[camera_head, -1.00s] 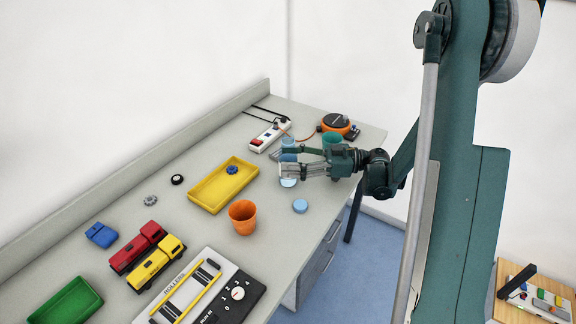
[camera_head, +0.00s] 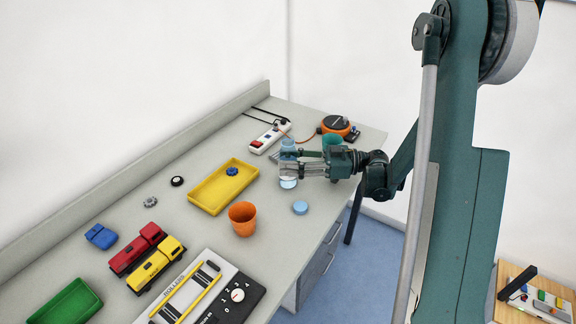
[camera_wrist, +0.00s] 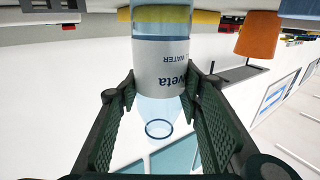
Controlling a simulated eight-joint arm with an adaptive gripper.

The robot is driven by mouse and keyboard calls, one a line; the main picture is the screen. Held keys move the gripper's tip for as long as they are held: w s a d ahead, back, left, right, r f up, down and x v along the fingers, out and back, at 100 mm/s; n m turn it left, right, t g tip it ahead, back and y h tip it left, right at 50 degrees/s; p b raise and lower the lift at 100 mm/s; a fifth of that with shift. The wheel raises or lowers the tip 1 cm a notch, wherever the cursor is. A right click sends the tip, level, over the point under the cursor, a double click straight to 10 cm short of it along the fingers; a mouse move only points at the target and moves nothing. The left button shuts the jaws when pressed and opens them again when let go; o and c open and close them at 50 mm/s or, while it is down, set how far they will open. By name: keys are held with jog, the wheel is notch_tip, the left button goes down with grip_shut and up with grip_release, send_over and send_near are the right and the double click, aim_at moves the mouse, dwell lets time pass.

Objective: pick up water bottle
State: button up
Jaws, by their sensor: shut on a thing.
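The clear water bottle (camera_head: 288,183) stands upright on the grey workbench, with a light blue top part (camera_head: 288,146) showing above the fingers. My gripper (camera_head: 290,163) reaches in from the right and is shut on the bottle around its middle. In the wrist view the bottle (camera_wrist: 162,62), with a white label and dark lettering, lies between the two green ridged finger pads. The fingers hide part of the bottle in the head view. I cannot tell any gap between the bottle and the bench.
An orange cup (camera_head: 242,218) and a light blue disc (camera_head: 300,208) stand in front of the bottle. A yellow tray (camera_head: 208,196) lies to the left.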

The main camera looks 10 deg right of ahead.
aim_at(289, 136)
jog(key=shift+r, duration=0.3)
jog(key=shift+r+p, duration=1.3)
jog(key=shift+r, duration=3.3)
jog(key=shift+r, duration=0.2)
